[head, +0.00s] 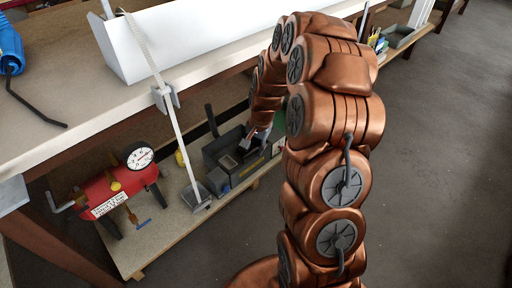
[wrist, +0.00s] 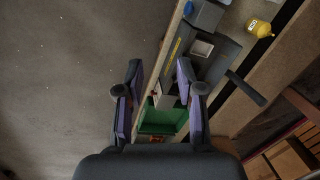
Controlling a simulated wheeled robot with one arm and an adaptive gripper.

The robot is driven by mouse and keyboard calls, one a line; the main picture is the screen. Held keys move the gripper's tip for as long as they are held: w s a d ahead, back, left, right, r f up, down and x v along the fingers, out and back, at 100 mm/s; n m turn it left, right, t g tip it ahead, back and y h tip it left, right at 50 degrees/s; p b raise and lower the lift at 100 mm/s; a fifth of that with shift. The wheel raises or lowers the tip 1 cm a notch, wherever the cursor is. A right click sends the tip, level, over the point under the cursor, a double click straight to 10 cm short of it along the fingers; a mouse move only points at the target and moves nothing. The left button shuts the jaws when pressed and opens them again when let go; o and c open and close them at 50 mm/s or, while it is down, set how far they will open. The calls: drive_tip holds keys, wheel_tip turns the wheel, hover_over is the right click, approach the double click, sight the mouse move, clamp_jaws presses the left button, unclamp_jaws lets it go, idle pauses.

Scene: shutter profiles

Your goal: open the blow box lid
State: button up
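A dark box (head: 222,157), which may be the blow box, stands on the low shelf, partly hidden by my arm. In the wrist view a dark box (wrist: 218,58) with a yellow-marked edge, a light square on top and a black handle-like bar lies ahead and to the right. I cannot tell which part is its lid. My gripper (wrist: 160,77) is open, its two fingers apart with nothing held. Its right finger overlaps the box's near left edge in the picture; I cannot tell if they touch. In the head view my gripper is small and mostly hidden near the box.
A green bin (wrist: 162,118) shows between and below my fingers. A yellow bottle (wrist: 259,27) stands beyond the box. A red tank with a gauge (head: 109,191) stands left on the shelf. A slanted white bar (head: 178,130) crosses before the workbench (head: 35,142). The floor right is clear.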

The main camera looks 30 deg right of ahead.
drive_tip(key=shift+s+a+r, duration=0.15)
drive_tip(key=shift+a+r, duration=0.05)
idle(0.5)
